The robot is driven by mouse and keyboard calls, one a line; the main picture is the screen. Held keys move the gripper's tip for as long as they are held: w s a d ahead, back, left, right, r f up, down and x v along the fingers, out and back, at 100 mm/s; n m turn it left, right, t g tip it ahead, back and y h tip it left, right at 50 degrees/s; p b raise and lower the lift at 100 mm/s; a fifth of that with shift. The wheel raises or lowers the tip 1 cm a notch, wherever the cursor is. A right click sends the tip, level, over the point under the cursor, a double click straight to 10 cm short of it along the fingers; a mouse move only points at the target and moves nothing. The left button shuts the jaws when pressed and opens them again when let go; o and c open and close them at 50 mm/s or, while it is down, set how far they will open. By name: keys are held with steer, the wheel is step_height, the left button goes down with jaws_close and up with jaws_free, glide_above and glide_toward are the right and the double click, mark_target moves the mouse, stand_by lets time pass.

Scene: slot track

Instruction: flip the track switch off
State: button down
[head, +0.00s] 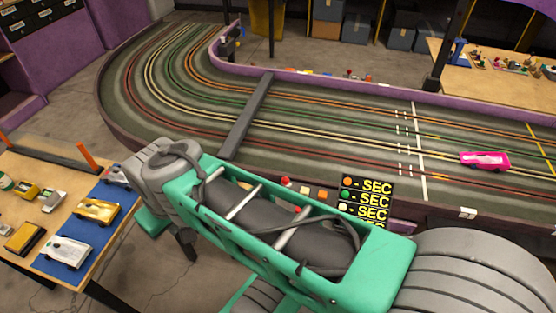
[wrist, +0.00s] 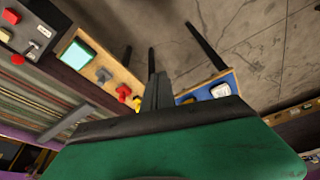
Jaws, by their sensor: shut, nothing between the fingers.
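In the wrist view a grey control panel (wrist: 27,32) at the top left carries a small metal lever (wrist: 34,46) between red buttons. It may be the track switch; its on or off position is too small to tell. My gripper (wrist: 155,82) shows as dark fingers, shut and empty. It is apart from the lever, to its right in the picture. In the head view my arm crosses the foreground and hides part of the track's near edge, where a red button (head: 286,181) and orange blocks show.
The slot track (head: 300,125) has a pink car (head: 485,161) at right and a dark bar (head: 247,115) across it. A lap display (head: 366,200) stands at the near edge. A table with a blue mat (head: 87,232) and several cars is at left.

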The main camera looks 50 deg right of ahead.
steer(key=shift+s, duration=0.15)
steer(key=w+d+r+m+g+h+p, duration=0.1)
steer(key=d+m, duration=0.4)
steer(key=d, duration=0.7)
steer(key=w+d+r+m+p, duration=0.15)
steer(key=d+m, duration=0.45)
steer(key=d, duration=0.6)
steer(key=s+d+f+m, duration=0.1)
steer(key=s+d+m, duration=0.2)
steer(key=d, duration=0.4)
steer(key=s+d+f+m, duration=0.1)
steer(key=s+d+m, duration=0.2)
steer(key=s+d, duration=0.2)
steer(key=d, duration=0.3)
steer(key=shift+d+f+g, duration=0.25)
steer(key=shift+f+g, duration=0.1)
steer(key=shift+g, duration=0.05)
steer(key=shift+s+f, duration=0.1)
